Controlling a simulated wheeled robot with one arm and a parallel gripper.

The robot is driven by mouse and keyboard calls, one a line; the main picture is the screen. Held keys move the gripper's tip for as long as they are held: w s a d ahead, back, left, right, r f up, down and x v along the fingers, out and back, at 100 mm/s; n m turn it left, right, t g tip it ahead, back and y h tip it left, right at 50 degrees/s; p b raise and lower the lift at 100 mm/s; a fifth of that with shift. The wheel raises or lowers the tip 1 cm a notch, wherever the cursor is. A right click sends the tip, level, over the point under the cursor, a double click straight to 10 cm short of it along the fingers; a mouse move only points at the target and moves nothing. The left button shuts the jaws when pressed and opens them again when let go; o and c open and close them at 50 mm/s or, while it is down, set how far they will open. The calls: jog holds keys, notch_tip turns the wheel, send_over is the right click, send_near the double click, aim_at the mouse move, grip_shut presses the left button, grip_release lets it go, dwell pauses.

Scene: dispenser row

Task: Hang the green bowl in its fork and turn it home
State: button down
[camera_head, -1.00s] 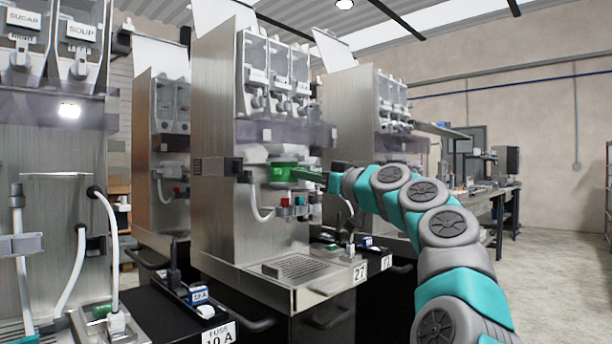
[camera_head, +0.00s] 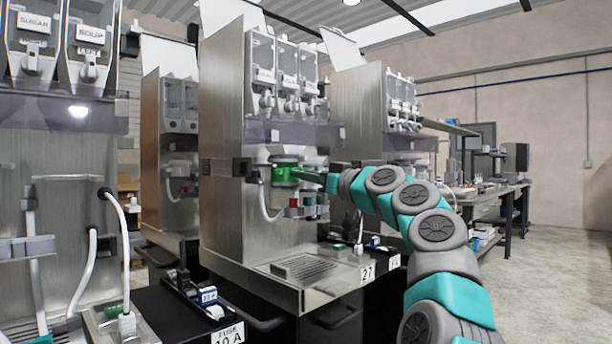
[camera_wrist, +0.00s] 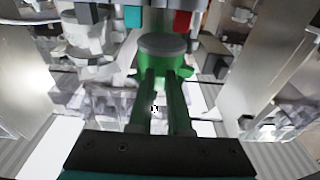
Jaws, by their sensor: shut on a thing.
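The green bowl (camera_head: 285,173) is at the front of the middle steel machine, just under its grey outlet ring (camera_head: 286,158). It looks level. Its green handle (camera_head: 308,175) points right to my gripper (camera_head: 322,178), which is shut on it. In the wrist view the bowl (camera_wrist: 160,66) is ahead of my gripper (camera_wrist: 163,100), with a grey round part over its top. The fork is hidden or too small to make out, so I cannot tell whether the bowl sits in it.
Red and blue-grey knobs (camera_head: 307,207) and a white hose (camera_head: 268,208) are close below the bowl. A drip tray (camera_head: 303,267) is lower down. Another dispenser machine (camera_head: 55,170) fills the left. Open floor (camera_head: 560,265) lies at right.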

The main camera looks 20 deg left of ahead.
jog(key=shift+w+a+f, duration=0.1)
jog(key=shift+w+a, duration=0.25)
jog(key=shift+a, duration=0.3)
jog(key=shift+x, duration=0.8)
jog(key=shift+a, duration=0.1)
jog(key=shift+f, duration=0.15)
dwell(0.4)
jog(key=shift+s+m+t+h+b, duration=0.4)
jog(key=shift+t+b, duration=0.3)
jog(key=shift+b, duration=0.75)
jog(key=shift+a+t+b, duration=0.1)
jog(key=shift+t+b, duration=0.2)
jog(key=shift+t, duration=0.1)
jog(key=shift+s+m, duration=0.1)
jog(key=shift+m, duration=0.2)
jog(key=shift+h, duration=0.3)
